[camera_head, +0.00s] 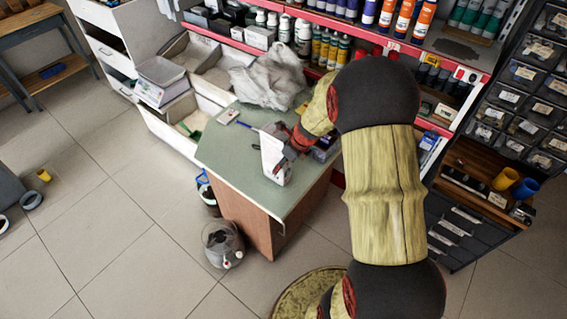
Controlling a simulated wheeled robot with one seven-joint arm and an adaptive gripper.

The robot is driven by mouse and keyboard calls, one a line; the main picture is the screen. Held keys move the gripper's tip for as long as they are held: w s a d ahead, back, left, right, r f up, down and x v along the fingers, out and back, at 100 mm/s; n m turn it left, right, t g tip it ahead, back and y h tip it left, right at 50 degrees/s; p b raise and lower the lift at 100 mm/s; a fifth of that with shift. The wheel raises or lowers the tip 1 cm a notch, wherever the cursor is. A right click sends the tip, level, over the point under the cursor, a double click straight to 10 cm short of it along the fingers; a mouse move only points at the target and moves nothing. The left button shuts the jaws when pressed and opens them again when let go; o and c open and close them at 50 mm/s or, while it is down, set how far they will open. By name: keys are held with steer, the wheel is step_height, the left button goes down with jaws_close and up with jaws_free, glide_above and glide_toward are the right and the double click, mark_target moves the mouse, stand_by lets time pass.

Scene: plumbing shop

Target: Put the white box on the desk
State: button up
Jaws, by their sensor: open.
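The white box (272,154) is upright at the right part of the green-topped desk (226,157). Its base appears to be over the desk top near the front right edge; I cannot tell for sure whether it rests on it. My gripper (284,164) comes in from the upper right and is at the box's right side, with its fingers close to or against the box. The gripper is open, but its fingers are small and dark here. My arm hides the right side of the desk.
A crumpled pale plastic bag (268,80) lies at the desk's back. A bin with a clear bag (222,243) stands on the floor beside the desk. Shelves of bottles (330,48) rise behind. Dark drawers (530,75) stand at right. The tiled floor at left is mostly clear.

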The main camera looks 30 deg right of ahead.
mark_target(273, 141)
steer(key=p+v, duration=0.4)
steer(key=v, duration=0.8)
steer(key=shift+r, duration=0.15)
stand_by(0.4)
